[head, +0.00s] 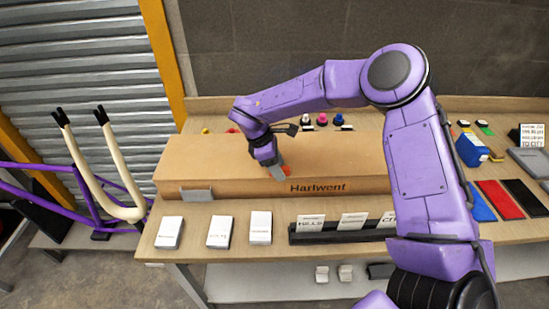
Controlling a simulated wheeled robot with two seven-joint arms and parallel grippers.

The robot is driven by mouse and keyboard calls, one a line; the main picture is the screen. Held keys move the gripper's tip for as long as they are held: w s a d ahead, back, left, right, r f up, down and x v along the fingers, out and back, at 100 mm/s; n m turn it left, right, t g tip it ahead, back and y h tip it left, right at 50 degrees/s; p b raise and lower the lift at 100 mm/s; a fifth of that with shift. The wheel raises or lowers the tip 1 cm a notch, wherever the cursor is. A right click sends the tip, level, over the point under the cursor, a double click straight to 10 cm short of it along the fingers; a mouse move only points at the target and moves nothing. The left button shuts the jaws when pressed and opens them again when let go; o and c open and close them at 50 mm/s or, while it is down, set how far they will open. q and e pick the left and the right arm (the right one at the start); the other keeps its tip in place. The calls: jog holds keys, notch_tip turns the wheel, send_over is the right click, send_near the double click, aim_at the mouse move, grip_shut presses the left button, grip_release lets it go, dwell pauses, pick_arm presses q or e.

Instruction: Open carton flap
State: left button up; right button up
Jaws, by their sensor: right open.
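A long brown carton (340,155) marked "Hartwent" lies across the wooden bench, its top looking flat and closed. My right gripper (278,174) points down at the carton's top near the front edge, left of the printed name. It is open, though its fingers are small here, and I cannot tell whether they touch the cardboard. My right arm hides the carton's right end. My left gripper is not in view.
White card stacks (219,231) and a black card holder (345,232) line the bench front. Colored bottles (322,119) stand behind the carton. A cream fork (118,205) and purple frame stand left.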

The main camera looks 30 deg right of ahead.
jog(key=shift+s+r, duration=0.1)
jog(key=shift+s, duration=0.05)
jog(key=c, duration=0.3)
grip_shut()
jog(key=r+p, duration=0.1)
jog(key=p, duration=0.1)
jog(key=shift+w+d+r+g+p, duration=0.15)
jog(key=shift+w+r+g+p, duration=0.15)
jog(key=shift+r, duration=0.1)
jog(key=shift+w+r+y+p, duration=0.1)
jog(key=shift+r+y+p, duration=0.15)
jog(key=shift+y+p, duration=0.2)
